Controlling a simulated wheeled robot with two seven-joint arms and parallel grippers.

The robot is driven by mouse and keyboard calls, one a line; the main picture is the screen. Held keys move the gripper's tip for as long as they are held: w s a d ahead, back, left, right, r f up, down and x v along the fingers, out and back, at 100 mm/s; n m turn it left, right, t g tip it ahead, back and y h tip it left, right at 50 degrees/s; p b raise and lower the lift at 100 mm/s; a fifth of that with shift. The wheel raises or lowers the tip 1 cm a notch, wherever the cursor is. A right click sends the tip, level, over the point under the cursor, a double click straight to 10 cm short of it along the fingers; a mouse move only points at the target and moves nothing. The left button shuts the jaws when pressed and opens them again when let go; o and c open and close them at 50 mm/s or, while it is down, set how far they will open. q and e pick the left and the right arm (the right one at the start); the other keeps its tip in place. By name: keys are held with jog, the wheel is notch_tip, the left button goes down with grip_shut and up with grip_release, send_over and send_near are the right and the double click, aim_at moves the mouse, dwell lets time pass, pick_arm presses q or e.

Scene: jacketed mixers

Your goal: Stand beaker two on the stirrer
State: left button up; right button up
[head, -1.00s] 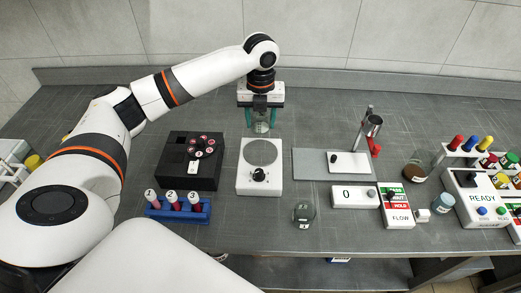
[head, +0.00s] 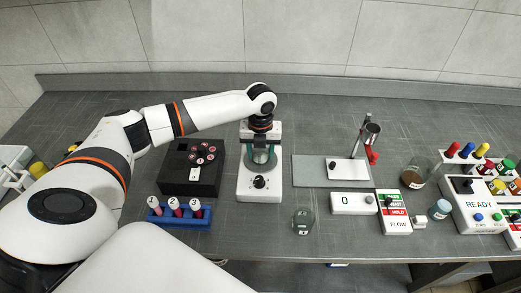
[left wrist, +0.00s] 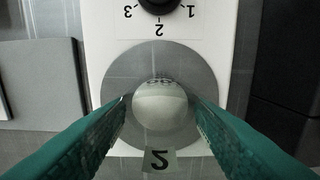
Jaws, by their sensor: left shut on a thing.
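My left gripper (head: 261,155) points down over the round grey plate of the white stirrer (head: 259,187), its teal fingers shut on a clear beaker. The beaker, beaker two (left wrist: 160,106), shows between the fingers in the left wrist view, with a label reading 2 and something pale inside. It looks upright and lies over the plate of the stirrer (left wrist: 118,68). I cannot tell whether its base touches the plate. The stirrer has a black knob at its front with numbers around it. My right gripper is not in view.
A black unit (head: 185,180) stands left of the stirrer, with a blue rack (head: 178,217) of numbered tubes before it. A small dark beaker (head: 303,220) stands front right. A grey board (head: 312,172) with a post stand (head: 362,142) lies to the right.

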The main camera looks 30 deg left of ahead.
pick_arm(q)
jog(key=shift+f, duration=0.15)
jog(key=o, duration=1)
notch_tip(320, 180, up, 12)
jog(key=shift+r+b, duration=0.2)
jog(key=shift+b, duration=0.95)
